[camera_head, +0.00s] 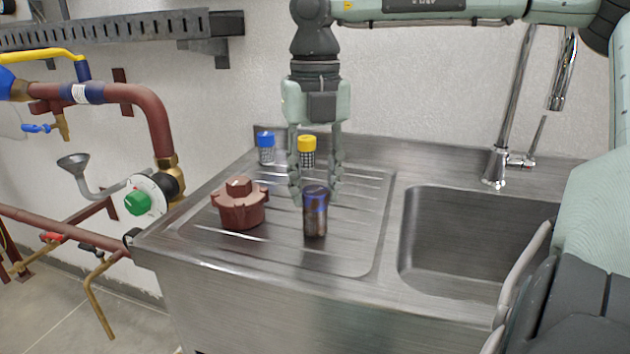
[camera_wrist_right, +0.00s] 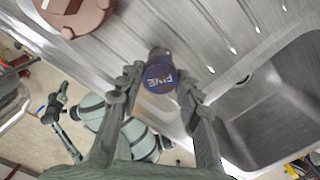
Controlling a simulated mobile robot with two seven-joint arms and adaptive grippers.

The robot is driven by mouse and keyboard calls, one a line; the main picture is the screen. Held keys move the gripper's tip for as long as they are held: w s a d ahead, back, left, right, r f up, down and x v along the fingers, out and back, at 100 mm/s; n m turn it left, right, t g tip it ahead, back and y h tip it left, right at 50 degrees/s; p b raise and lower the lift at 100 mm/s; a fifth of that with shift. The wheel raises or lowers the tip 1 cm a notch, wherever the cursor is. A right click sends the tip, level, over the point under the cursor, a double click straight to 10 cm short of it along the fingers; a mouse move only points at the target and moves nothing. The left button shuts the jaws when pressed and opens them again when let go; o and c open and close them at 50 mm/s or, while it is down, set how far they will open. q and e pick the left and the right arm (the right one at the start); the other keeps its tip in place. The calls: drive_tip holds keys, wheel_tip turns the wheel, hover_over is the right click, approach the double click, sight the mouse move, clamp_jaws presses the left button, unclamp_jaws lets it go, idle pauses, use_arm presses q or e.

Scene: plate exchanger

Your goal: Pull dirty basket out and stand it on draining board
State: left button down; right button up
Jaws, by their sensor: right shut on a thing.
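The dirty basket (camera_head: 315,222) is a small upright cylinder with a grimy brown body and a dark blue top. It is at the front middle of the ribbed draining board (camera_head: 270,255); I cannot tell whether its base touches the board. My right gripper (camera_head: 315,197) points down from above, shut on the basket's upper part. In the right wrist view the basket's blue top (camera_wrist_right: 159,75) reads FINE and sits between the fingertips (camera_wrist_right: 160,82). An arm of mine with a small dark end (camera_wrist_right: 52,108) shows at the left there; its jaws are too small to read.
A brown lugged cap (camera_head: 239,207) lies left of the basket. Behind stand a clean blue-topped basket (camera_head: 266,148) and a yellow-topped one (camera_head: 307,152). The sink bowl (camera_head: 465,240) and tap (camera_head: 497,165) are right. Pipes with a green knob (camera_head: 138,203) are left.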

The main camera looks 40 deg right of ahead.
drive_tip(key=o, duration=1.2)
wheel_tip(320, 180, up, 5)
drive_tip(key=p, duration=0.3)
drive_tip(key=shift+f, duration=0.2)
drive_tip(key=shift+r, duration=2.2)
